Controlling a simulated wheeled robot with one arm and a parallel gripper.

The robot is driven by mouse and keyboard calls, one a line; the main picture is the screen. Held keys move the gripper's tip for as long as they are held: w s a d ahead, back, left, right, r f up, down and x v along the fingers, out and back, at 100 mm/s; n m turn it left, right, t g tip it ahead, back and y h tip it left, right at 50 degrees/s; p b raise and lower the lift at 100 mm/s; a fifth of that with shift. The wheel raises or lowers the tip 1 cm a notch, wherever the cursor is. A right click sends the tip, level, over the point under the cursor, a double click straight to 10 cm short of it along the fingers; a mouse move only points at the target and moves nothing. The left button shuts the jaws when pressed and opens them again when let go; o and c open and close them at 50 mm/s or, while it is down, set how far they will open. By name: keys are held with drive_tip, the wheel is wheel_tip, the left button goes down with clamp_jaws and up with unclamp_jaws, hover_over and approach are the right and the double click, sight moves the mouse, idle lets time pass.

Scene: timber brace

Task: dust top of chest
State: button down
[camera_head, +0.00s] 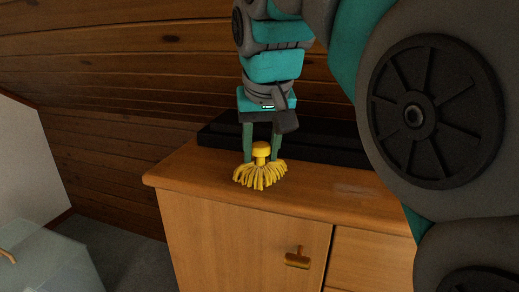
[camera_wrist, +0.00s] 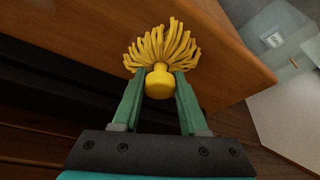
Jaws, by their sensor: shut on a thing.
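The wooden chest (camera_head: 225,210) stands before me with its orange-brown top in view; its top also shows in the wrist view (camera_wrist: 75,25). My gripper (camera_head: 261,155) points down over the left part of the chest top. It is shut on a yellow duster (camera_head: 261,176), with the green fingers on either side of its round yellow knob. In the wrist view the duster (camera_wrist: 160,50) has its strands fanned out over the chest top. The strands appear at the surface, but I cannot tell if they press on it. A pale smudge (camera_head: 352,189) shows on the top, right of the duster.
A long black object (camera_head: 325,148) lies along the back of the chest top, behind the duster. A sloped wooden plank wall (camera_head: 110,80) rises behind. A glassy pale box (camera_head: 45,262) stands at lower left. A brass handle (camera_head: 298,258) sticks out from the chest front.

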drive_tip(key=shift+w+r, duration=0.1)
drive_tip(key=shift+r, duration=2.85)
